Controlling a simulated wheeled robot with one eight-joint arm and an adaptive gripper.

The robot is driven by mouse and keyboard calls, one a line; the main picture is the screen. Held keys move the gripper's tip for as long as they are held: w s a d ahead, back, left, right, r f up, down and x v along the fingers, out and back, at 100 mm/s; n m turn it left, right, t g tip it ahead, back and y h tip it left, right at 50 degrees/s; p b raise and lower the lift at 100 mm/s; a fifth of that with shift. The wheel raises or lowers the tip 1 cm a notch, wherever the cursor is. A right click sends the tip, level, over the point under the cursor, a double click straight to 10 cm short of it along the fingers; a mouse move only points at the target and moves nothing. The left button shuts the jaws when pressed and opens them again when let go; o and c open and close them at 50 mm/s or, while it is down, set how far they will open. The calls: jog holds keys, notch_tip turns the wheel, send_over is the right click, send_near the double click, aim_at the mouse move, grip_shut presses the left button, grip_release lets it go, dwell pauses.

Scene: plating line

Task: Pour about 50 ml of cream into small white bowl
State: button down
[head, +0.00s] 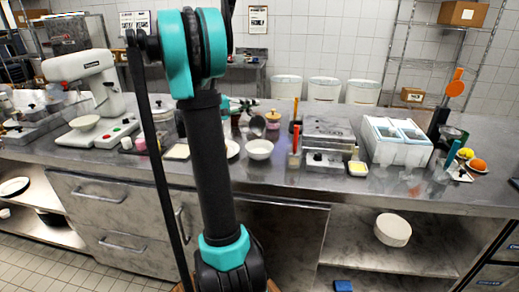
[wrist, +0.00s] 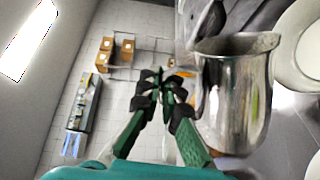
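A shiny metal jug (wrist: 232,95) fills the right of the wrist view, beside my gripper's fingers. A white bowl (wrist: 284,62) shows near the jug's mouth in the wrist view. My gripper (wrist: 166,78) has its green fingers close together at the jug's handle side; the grip itself is partly hidden. I see no cream stream, and the jug's contents are hidden.
A metal container set (head: 328,140) and a small yellow-filled dish (head: 357,168) stand right of the bowl. A white twin-bin unit (head: 396,142) is farther right. A stand mixer (head: 90,80) is at the left. The counter front (head: 300,180) is fairly clear.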

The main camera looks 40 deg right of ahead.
jog(key=shift+w, duration=0.1)
jog(key=shift+w+d+r, duration=0.1)
jog(key=shift+w, duration=0.1)
jog(key=shift+w+d+f+n, duration=0.1)
jog(key=shift+w+f+n, duration=0.2)
jog(key=shift+n, duration=0.3)
jog(key=shift+w+d+f+n, duration=0.15)
jog(key=shift+w+n, duration=0.25)
jog(key=shift+n, duration=0.2)
